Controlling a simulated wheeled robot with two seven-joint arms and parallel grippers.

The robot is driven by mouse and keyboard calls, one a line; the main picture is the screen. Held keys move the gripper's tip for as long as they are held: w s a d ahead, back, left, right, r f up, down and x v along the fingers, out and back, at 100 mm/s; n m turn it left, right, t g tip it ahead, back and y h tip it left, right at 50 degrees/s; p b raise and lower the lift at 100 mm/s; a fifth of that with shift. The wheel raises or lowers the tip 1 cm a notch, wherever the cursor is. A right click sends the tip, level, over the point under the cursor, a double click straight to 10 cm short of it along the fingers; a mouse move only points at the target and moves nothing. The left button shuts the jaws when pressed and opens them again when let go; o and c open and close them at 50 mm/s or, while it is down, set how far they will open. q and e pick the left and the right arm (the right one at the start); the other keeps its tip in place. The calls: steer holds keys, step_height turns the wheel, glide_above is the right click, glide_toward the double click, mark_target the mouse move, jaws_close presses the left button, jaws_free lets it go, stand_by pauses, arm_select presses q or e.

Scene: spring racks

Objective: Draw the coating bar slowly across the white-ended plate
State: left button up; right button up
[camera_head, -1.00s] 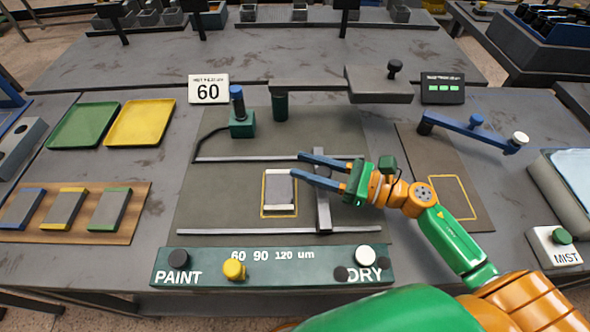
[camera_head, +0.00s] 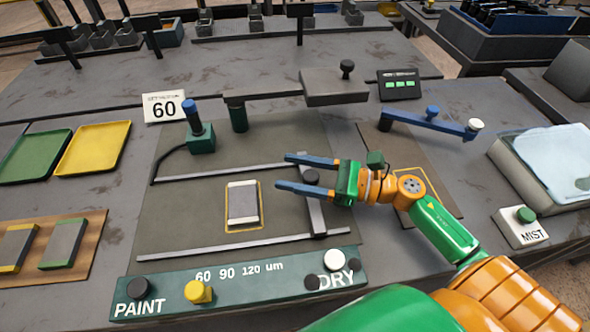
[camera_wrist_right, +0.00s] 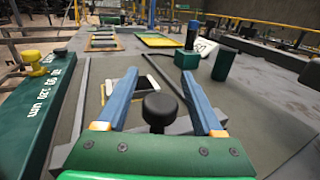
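The white-ended plate (camera_head: 243,203) is grey with white bands at both ends and lies inside a yellow outline on the dark bed. The grey coating bar (camera_head: 316,215) stands to its right, apart from it, spanning toward both rails, with a black knob (camera_head: 311,177) on top. My right gripper (camera_head: 284,172) is open, its blue fingers pointing left on either side of the knob. In the right wrist view the knob (camera_wrist_right: 158,107) sits between the fingers with gaps on both sides. The plate (camera_wrist_right: 152,84) is partly hidden behind it there. My left gripper is not in view.
A green panel (camera_head: 235,283) along the front has PAINT and DRY buttons and a yellow selector (camera_head: 198,292). A MIST box (camera_head: 523,227) is at right. The bed left of the plate is clear.

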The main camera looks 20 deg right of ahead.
mark_target(317, 176)
stand_by(0.3)
steer(key=shift+b+v, duration=0.8)
steer(key=shift+v, duration=1.35)
steer(key=shift+b+v, duration=0.4)
steer(key=shift+v, duration=1)
